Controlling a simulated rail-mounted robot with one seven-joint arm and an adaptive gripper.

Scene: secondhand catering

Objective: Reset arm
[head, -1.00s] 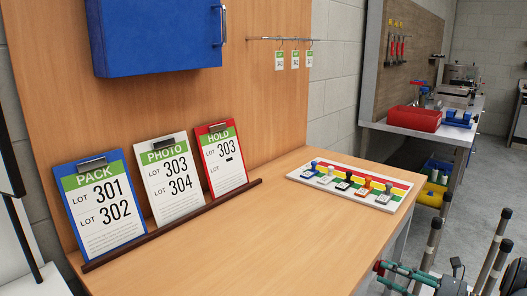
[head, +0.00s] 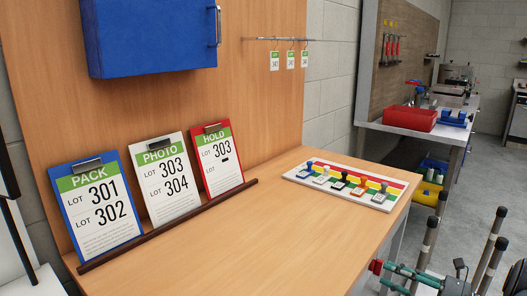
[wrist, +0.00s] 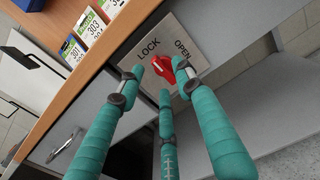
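In the wrist view, my gripper (wrist: 160,72) has three teal fingers spread apart with nothing held between them. A red knob (wrist: 163,68) on a grey panel (wrist: 205,22) shows between the fingertips. The panel reads LOCK at left and OPEN at right of the knob. I cannot tell whether a fingertip touches the knob. In the head view, teal finger parts (head: 412,273) show at the bottom right, beside the wooden bench. The panel face is hidden there.
The wooden bench (head: 290,235) carries PACK (head: 98,208), PHOTO (head: 168,180) and HOLD (head: 217,160) clipboards on a dark ledge, and a rack of stamps (head: 345,183). A blue cabinet (head: 150,38) hangs above. A drawer handle (wrist: 66,144) shows below the bench top. The bench's front middle is clear.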

